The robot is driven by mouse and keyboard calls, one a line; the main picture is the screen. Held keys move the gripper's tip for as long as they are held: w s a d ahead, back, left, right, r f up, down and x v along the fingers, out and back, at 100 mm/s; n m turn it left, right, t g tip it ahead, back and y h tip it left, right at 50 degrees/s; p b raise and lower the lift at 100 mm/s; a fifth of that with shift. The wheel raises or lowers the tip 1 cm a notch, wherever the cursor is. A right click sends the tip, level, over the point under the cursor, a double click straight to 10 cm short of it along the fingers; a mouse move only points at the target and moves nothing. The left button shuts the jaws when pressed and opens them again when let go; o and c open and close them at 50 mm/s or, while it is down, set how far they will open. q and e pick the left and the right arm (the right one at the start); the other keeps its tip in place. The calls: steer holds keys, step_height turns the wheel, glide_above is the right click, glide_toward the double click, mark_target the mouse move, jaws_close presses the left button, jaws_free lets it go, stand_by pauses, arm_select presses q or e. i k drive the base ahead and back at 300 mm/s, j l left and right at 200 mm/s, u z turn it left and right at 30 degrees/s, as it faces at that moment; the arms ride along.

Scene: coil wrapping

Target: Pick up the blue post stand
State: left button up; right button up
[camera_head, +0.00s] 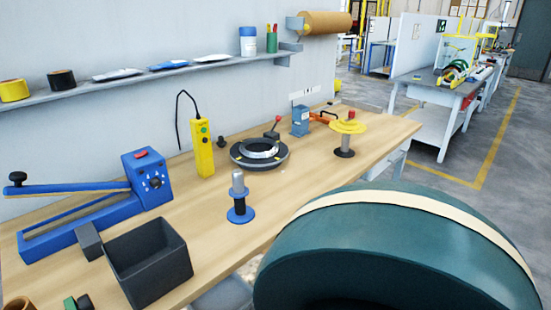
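The blue post stand (240,212) stands upright on the wooden workbench, near the front edge at the middle of the view. It has a blue round base, a dark lower post and a grey cylinder on top. Nothing touches it. Neither of my grippers shows in the head view.
A large dark green coil with a cream band (330,235) fills the lower right, in front of the bench (205,232). A dark open box (150,265) and a blue lever tool (145,180) are left of the stand. A black ring (259,155) and yellow pendant (203,150) are behind.

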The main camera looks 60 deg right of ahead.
mark_target(240, 214)
steer(key=z, duration=1.75)
